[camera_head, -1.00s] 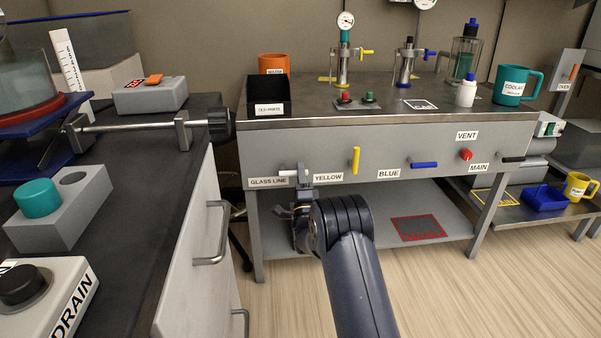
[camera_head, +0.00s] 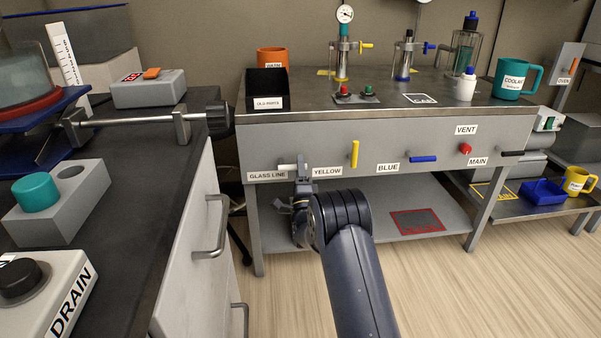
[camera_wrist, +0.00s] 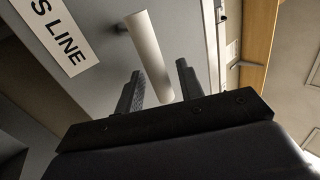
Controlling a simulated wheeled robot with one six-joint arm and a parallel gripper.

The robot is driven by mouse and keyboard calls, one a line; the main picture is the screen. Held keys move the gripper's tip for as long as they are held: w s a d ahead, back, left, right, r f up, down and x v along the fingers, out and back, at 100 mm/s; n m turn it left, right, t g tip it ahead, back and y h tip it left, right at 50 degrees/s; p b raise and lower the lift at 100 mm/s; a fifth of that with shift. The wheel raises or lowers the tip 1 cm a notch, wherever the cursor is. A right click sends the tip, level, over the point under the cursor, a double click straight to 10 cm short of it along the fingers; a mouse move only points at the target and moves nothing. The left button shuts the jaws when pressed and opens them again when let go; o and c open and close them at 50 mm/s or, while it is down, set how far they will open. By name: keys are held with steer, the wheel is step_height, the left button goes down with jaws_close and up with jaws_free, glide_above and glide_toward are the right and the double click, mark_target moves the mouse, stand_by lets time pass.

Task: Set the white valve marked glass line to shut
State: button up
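The white valve handle (camera_head: 288,167) is a short bar on the front panel of the grey bench, just above the "GLASS LINE" label (camera_head: 266,176). It looks level in the head view, and its right end is partly hidden by my gripper (camera_head: 302,178). In the wrist view the white handle (camera_wrist: 148,45) stands out from the panel beside the label (camera_wrist: 58,38). My gripper (camera_wrist: 159,70) is open there, with one dark finger on each side of the handle's near end. I see gaps between handle and fingers; how deep it lies between them I cannot tell.
A yellow valve handle (camera_head: 355,154) stands upright to the right, and a blue one (camera_head: 424,159) lies level beyond it. A red knob (camera_head: 465,149) is further right. The dark counter with drawers (camera_head: 190,215) stands close on the left. Floor is clear at lower right.

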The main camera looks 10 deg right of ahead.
steer(key=p+v, duration=0.2)
steer(key=v, duration=0.8)
steer(key=shift+s+f+p, duration=0.2)
steer(key=shift+s+p, duration=0.1)
steer(key=shift+p, duration=0.05)
steer(key=b+x, duration=0.3)
steer(key=x, duration=0.8)
steer(key=shift+n+y, duration=0.4)
steer(key=shift+s, duration=0.1)
